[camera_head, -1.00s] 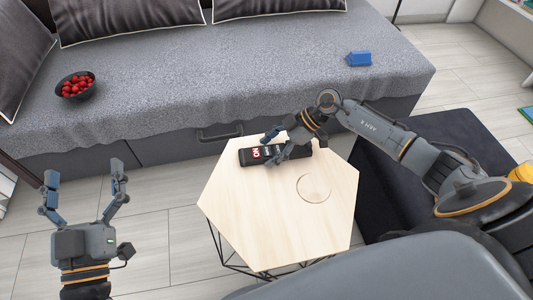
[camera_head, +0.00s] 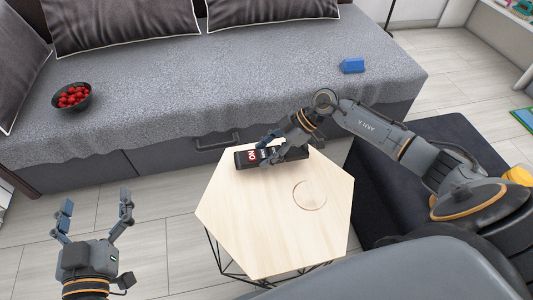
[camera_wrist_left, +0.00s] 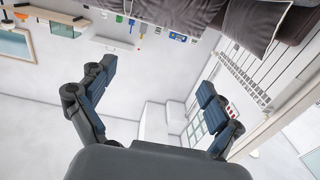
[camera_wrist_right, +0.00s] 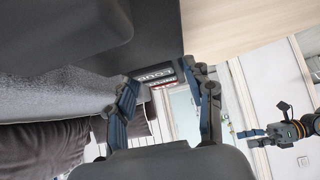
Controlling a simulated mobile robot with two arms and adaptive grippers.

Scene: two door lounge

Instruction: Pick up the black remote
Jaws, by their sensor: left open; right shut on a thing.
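The black remote (camera_head: 252,157) is at the far edge of the light wooden hexagonal table (camera_head: 250,215), with red and white lettering on its side. My right gripper (camera_head: 268,147) is shut on it near its middle. In the right wrist view the remote (camera_wrist_right: 160,78) shows between the fingers of my right gripper (camera_wrist_right: 162,92). Whether the remote touches the table is hard to tell. My left gripper (camera_head: 95,212) is open and empty, over the floor left of the table; its spread fingers also show in the left wrist view (camera_wrist_left: 155,85).
Behind is a grey sofa (camera_head: 200,90) with a bowl of red fruit (camera_head: 73,96) and a blue block (camera_head: 353,66). A dark ottoman (camera_head: 375,205) is to the right. The floor at left is free.

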